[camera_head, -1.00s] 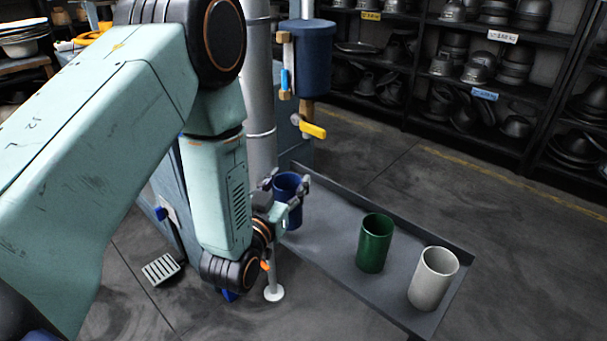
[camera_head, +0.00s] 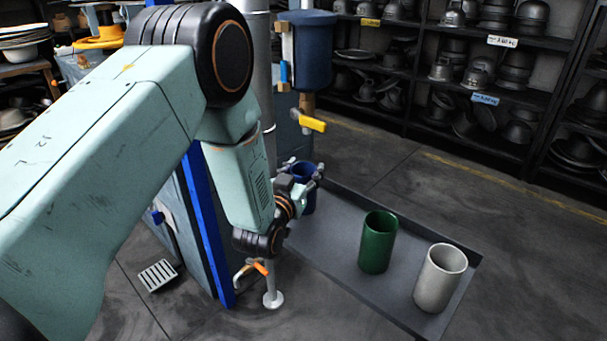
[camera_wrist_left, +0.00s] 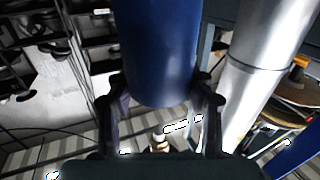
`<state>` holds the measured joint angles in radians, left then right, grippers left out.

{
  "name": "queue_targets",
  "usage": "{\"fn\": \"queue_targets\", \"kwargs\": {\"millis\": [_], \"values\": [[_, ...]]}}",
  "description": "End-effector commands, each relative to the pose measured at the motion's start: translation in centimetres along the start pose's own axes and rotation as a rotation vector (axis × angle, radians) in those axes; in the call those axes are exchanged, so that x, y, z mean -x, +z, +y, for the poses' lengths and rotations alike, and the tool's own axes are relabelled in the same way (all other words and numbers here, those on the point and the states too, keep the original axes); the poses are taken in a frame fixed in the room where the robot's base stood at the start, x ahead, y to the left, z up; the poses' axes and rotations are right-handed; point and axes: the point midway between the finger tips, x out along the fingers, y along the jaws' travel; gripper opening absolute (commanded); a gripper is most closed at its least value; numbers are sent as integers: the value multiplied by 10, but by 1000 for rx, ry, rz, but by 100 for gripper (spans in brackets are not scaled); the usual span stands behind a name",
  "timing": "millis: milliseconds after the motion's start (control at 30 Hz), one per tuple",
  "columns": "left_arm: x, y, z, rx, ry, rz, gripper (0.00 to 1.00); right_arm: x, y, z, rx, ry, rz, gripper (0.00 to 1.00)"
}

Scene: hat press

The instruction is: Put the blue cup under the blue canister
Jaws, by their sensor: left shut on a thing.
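My left gripper (camera_head: 303,174) is shut on the blue cup (camera_head: 306,198) and holds it upright by its sides. In the left wrist view the blue cup (camera_wrist_left: 162,55) fills the space between the two fingers (camera_wrist_left: 160,100). The blue canister (camera_head: 309,55) hangs on the column above, with a yellow-handled tap (camera_head: 311,123) beneath it. The cup is below the tap in the picture. The gap between cup and tray is hard to judge. My right gripper is not in view.
A green cup (camera_head: 377,244) and a light grey cup (camera_head: 439,278) stand on the dark tray (camera_head: 338,262). A metal column (camera_head: 266,100) stands close to my left arm. Dark shelves with hat forms (camera_head: 478,75) line the back. Open floor lies beyond the tray.

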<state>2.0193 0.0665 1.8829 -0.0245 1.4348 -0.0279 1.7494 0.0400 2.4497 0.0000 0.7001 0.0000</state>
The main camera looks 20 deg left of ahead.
Motion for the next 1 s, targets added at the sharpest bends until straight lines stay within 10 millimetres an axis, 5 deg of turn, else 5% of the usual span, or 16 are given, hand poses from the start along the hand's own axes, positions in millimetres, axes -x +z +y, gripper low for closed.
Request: {"fn": "queue_targets", "kwargs": {"millis": [267, 300, 533, 1000], "values": [[0, 3, 0, 0, 0, 0, 1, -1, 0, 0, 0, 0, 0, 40], [0, 3, 0, 0, 0, -1, 54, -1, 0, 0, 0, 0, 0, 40], [0, 2, 0, 0, 0, 0, 74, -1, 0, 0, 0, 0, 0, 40], [7, -2, 0, 0, 0, -4, 75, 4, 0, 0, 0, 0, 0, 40]]}}
